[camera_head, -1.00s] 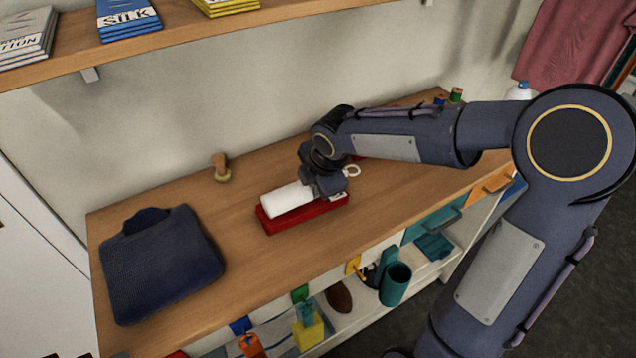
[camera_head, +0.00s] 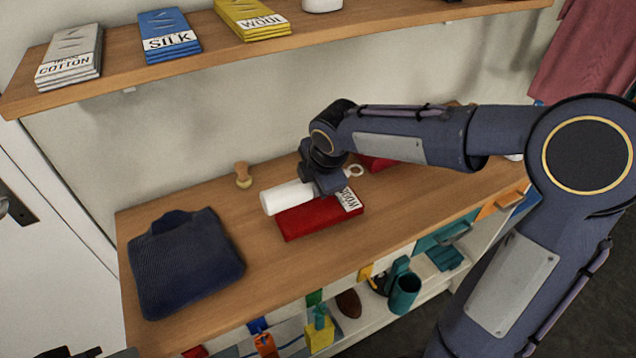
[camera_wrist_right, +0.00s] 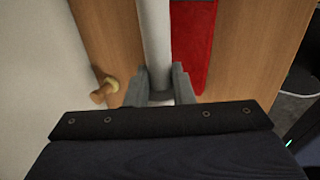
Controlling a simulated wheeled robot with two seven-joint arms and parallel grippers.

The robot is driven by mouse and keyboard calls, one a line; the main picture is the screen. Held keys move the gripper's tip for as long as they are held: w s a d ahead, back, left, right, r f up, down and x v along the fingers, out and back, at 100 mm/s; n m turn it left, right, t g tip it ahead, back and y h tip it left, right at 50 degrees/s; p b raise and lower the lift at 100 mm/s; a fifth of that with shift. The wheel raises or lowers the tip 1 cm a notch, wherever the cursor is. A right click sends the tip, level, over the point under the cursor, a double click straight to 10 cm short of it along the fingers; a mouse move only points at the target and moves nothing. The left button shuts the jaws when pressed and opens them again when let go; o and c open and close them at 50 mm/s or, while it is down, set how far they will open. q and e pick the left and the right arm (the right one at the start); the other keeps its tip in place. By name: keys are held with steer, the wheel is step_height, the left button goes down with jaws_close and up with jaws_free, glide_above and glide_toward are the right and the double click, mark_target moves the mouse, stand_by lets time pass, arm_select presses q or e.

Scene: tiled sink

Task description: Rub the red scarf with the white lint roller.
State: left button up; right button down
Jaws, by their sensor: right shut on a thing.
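The red scarf (camera_head: 320,218) lies folded into a flat block on the wooden counter, with a white printed label at its right end. The white lint roller (camera_head: 287,197) lies along the scarf's far, wall-side long edge. My right gripper (camera_head: 325,183) is shut on the roller at its right end. In the right wrist view, the roller (camera_wrist_right: 155,45) extends out from the gripper (camera_wrist_right: 160,85), with the scarf (camera_wrist_right: 192,45) beside it on the right. I cannot tell whether the roller touches the scarf. My left gripper is not in view.
A dark blue folded garment (camera_head: 185,262) lies at the counter's left. A small wooden-handled object (camera_head: 242,175) stands near the wall. Another red item (camera_head: 376,163) is partly hidden behind my right arm. Bare counter lies between the garment and the scarf.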

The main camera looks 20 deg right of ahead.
steer(key=shift+r+p, duration=0.7)
steer(key=shift+r, duration=0.55)
